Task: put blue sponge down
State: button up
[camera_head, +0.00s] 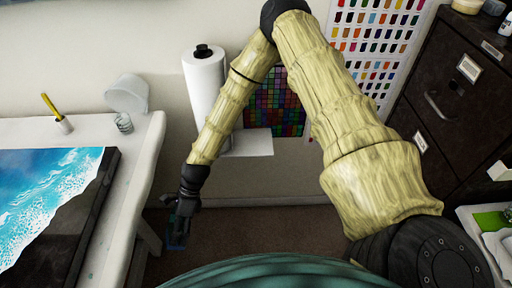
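My gripper (180,222) is black and points down beside the right end of the white table, over the brown floor. The blue sponge (177,241) shows as a small, dark blue patch at the fingertips. My gripper appears shut on it, and the fingers cover part of it. The sponge is small and in shade, and its height above the floor is hard to judge.
A paper towel roll (205,90) stands at the wall. Dark drawers (450,75) stand at right.

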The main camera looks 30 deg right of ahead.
jog(key=shift+d+f+n+g+h, duration=0.35)
jog(key=shift+n+h, duration=0.15)
jog(key=shift+n, duration=0.1)
jog(key=w+d+f+n+h+b, duration=0.1)
jog(key=d+f+n+h+b, duration=0.15)
jog(key=d+n+h, duration=0.65)
jog(key=w+d+r+n+t+y+b, duration=0.1)
jog(key=d+r, duration=0.4)
jog(key=d, duration=0.7)
jog(key=w+d+r+n+t+y+b, duration=0.1)
jog(key=w+d+r+n+t+b, duration=0.1)
jog(key=d, duration=1)
notch_tip(320, 180, up, 3)
jog(key=shift+w+d+r+n+t, duration=0.15)
jog(key=shift+d+n+t, duration=0.15)
jog(key=shift+n+t, duration=0.65)
jog(key=shift+n+g, duration=0.25)
jog(key=shift+g, duration=0.05)
